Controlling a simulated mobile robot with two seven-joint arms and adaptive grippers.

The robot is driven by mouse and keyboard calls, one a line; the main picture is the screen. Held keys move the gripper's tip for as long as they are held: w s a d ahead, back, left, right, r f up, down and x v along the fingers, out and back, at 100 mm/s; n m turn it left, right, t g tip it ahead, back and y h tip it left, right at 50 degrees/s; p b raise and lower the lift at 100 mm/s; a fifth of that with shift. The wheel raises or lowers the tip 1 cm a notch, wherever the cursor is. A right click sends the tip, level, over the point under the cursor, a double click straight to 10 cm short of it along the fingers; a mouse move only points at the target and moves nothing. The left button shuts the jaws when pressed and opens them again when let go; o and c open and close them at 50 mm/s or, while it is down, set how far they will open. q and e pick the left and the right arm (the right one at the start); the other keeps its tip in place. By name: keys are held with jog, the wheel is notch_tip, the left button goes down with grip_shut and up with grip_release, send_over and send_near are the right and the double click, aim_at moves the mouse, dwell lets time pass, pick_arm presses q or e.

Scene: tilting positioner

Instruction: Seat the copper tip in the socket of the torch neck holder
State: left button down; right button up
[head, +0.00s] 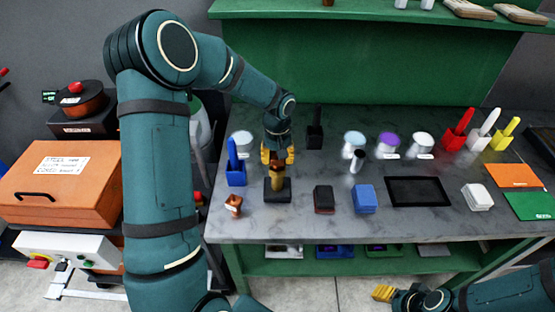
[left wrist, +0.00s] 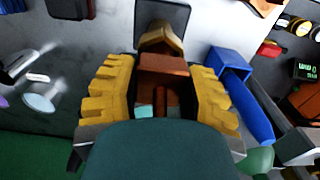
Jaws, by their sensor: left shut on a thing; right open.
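The torch neck holder is a black block (head: 278,194) near the front of the grey bench, with a tan-brass upright part (head: 277,177) on it. My left gripper (head: 277,156) points down just above this part, its yellow fingers shut on a copper-brown piece that I take for the copper tip. In the left wrist view this piece (left wrist: 163,72) sits between the left gripper's fingers (left wrist: 162,95), with the tan part (left wrist: 160,40) just beyond it. I cannot tell whether they touch; the socket is hidden. My right gripper (head: 384,293) is open, low in front of the bench.
A blue holder (head: 236,174) stands close left of the black block, with a small copper-coloured piece (head: 234,204) in front. A black-red block (head: 324,197) and a blue block (head: 364,198) stand to the right. A black tray (head: 417,178) lies farther right.

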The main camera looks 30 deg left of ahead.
pick_arm(q)
jog(key=shift+w+f, duration=0.1)
jog(key=shift+f, duration=0.4)
jog(key=c, duration=0.5)
grip_release()
jog(key=shift+f, duration=0.15)
jog(key=shift+c, duration=0.2)
jog(key=shift+r, duration=0.45)
notch_tip(320, 180, up, 12)
jog(key=shift+f, duration=0.25)
